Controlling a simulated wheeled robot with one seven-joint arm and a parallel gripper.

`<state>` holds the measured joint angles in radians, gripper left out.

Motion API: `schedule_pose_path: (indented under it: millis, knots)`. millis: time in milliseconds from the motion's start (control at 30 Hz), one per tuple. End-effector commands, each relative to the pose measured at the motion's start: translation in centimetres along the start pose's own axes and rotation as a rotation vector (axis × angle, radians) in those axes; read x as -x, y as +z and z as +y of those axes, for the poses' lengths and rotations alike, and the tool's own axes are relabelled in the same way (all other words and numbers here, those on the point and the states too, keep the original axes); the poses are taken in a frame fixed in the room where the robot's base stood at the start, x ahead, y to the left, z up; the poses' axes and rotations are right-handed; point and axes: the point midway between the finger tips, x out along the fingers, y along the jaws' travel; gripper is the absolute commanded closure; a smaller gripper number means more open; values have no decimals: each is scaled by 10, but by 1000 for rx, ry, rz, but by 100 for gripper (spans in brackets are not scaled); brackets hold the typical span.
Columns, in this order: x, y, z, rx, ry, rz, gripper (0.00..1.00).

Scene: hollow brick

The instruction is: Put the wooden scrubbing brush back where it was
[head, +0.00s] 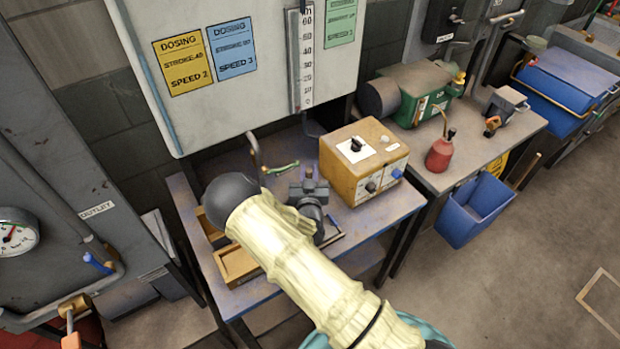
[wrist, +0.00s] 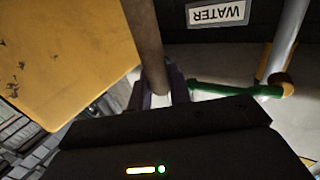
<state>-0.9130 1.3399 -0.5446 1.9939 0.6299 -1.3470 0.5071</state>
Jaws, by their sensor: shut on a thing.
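In the wrist view my gripper (wrist: 161,92) is shut on a brown, rounded wooden handle (wrist: 146,42), which I take to be the scrubbing brush. The handle runs from between the fingers up to the top edge of the picture. No bristles show, and the brush's far end is out of the frame. In the head view my cream-covered arm reaches over the left workbench (head: 350,222). The gripper and the brush cannot be made out there. Where the brush was before is not shown.
An orange control box (head: 364,160) stands on the bench, with a green-handled fitting (head: 281,168) beside it. Two open wooden boxes, one nearer (head: 238,265), sit at the bench's left. A red oil can (head: 441,153) and blue bin (head: 475,208) are right. A WATER label (wrist: 218,13) shows upside down.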

Motion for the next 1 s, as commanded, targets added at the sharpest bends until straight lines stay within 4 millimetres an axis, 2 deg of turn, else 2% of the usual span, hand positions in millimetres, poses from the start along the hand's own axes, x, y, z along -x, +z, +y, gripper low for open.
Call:
schedule_pose_path:
  millis: [200, 633, 667, 733, 1000]
  knots:
    - [0, 24, -1, 2, -2, 1, 100]
    - [0, 30, -1, -1, -1, 3, 100]
    - [0, 29, -1, -1, -2, 3, 75]
    - [0, 29, -1, 0, -2, 2, 61]
    - [0, 29, -1, 0, -2, 2, 59]
